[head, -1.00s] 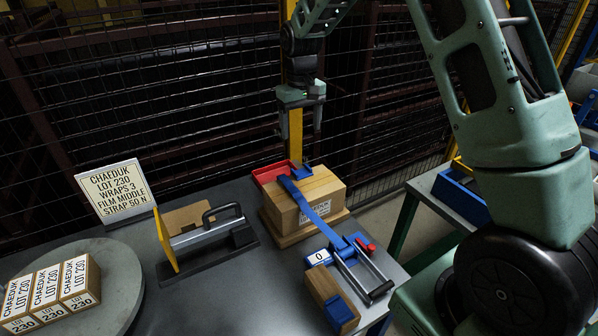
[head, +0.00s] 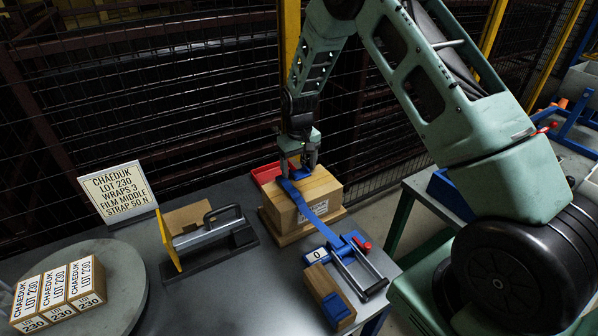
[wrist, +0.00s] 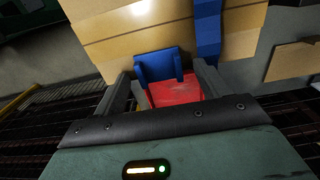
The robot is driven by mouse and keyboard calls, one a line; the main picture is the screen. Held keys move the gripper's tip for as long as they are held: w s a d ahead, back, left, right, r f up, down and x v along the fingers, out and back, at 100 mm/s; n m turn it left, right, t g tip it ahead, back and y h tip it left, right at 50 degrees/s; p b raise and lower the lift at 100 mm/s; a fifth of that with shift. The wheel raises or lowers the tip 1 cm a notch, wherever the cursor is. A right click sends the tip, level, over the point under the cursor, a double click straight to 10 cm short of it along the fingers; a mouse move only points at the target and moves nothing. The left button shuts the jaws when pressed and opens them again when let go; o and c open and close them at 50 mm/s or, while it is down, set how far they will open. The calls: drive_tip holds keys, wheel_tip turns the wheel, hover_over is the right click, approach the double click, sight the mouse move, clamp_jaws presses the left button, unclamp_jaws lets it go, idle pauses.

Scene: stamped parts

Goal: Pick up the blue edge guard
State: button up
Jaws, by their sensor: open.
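The blue edge guard (wrist: 156,66) shows in the wrist view between my fingers, beside the wooden box (head: 318,192) and in front of a red tray (wrist: 176,90). My gripper (head: 297,168) is open, pointing down at the back edge of the box. In the wrist view its fingers (wrist: 166,78) lie on either side of the guard, with no clear grip on it. Whether they touch it cannot be told. In the head view the guard is mostly hidden by my gripper. A blue strap (head: 318,219) runs over the box, close to one finger.
A strap tensioner (head: 356,262) stands at the box's front, next to a wooden block (head: 321,285) with a blue piece. A black-handled sealer (head: 210,235) and a sign (head: 117,193) stand left. Labelled cartons (head: 60,290) sit on a round plate. Mesh fence (head: 190,100) rises behind.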

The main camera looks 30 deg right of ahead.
drive_tip(key=c, duration=1.1)
drive_tip(key=shift+o, duration=0.2)
